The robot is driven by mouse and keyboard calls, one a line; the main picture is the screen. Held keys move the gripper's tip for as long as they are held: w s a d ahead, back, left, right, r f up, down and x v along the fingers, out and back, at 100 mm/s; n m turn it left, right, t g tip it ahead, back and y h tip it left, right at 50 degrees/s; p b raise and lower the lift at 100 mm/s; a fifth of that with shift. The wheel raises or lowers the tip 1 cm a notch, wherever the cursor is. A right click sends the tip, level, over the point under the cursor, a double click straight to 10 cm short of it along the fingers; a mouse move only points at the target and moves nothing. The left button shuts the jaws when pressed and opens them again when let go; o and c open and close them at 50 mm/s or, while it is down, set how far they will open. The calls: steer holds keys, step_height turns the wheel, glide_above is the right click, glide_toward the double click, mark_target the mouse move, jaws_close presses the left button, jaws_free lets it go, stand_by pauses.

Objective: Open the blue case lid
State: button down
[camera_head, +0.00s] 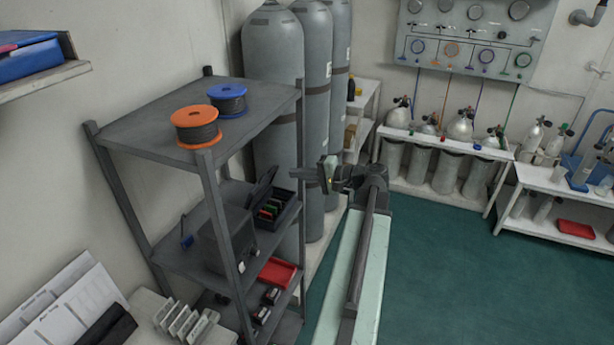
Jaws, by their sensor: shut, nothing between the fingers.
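A blue box-like thing (28,60) lies on a wall shelf at the top left, cut off by the picture's edge; I cannot tell if it is the blue case. No other clearly blue case shows. A dark case (284,218) with its lid raised (264,184) stands on the rack's middle shelf, holding several coloured items. My gripper (298,173) is shut and empty. In the picture it lies just right of the rack, near the raised dark lid, and points left. I cannot tell its distance from the lid.
The grey rack (150,115) carries an orange spool (196,127) and a blue spool (228,98) on top. A red tray (278,273) sits lower. Tall grey cylinders (273,60) stand behind. The green floor (440,270) at right is clear.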

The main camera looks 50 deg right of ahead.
mark_target(267, 172)
steer(key=b+x, duration=0.1)
steer(key=x, duration=0.6)
steer(key=shift+w+a, duration=0.1)
steer(key=shift+w, duration=0.3)
